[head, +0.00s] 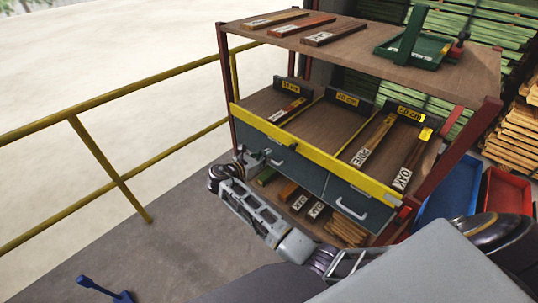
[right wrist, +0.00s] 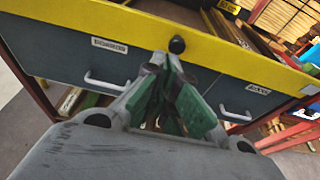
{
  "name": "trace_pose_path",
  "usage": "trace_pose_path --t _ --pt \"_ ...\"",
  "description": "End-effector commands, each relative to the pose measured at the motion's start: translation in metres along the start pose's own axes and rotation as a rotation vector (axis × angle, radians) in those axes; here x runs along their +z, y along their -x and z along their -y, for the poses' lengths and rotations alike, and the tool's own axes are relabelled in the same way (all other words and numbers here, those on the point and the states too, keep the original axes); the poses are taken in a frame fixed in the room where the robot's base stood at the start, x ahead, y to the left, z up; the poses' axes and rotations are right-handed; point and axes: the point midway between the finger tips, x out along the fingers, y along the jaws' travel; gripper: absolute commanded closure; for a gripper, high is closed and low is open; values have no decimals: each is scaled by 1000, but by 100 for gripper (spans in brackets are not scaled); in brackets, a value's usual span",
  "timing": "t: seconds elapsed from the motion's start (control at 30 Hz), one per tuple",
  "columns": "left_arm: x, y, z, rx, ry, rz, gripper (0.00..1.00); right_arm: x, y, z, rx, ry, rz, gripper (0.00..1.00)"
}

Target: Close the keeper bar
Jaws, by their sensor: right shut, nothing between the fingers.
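The yellow keeper bar (head: 325,160) runs across the front of the middle shelf, above the grey drawer fronts. It also crosses the top of the right wrist view (right wrist: 75,14), where a black knob (right wrist: 177,45) sits on its lower edge. How the bar's ends are fastened is too small to tell. My left gripper is not in view.
Grey drawers with pale handles (head: 352,208) lie under the bar. Labelled boards (head: 372,140) lie in bays behind it. A green tool (head: 412,45) stands on the top shelf (head: 350,45). A yellow railing (head: 95,155) stands left; blue and red bins (head: 505,192) stand right.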

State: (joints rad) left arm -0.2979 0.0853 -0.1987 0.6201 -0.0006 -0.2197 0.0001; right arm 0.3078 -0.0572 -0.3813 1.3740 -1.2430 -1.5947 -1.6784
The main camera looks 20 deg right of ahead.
Motion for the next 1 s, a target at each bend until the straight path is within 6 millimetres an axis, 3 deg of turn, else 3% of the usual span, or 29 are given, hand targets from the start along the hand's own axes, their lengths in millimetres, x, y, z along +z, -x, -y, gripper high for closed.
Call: trace_pose_path --t 0.7,1.0 --pt "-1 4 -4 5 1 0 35 1 -90 0 -2 0 1 100" --pt "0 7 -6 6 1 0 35 11 -120 0 0 0 1 100"
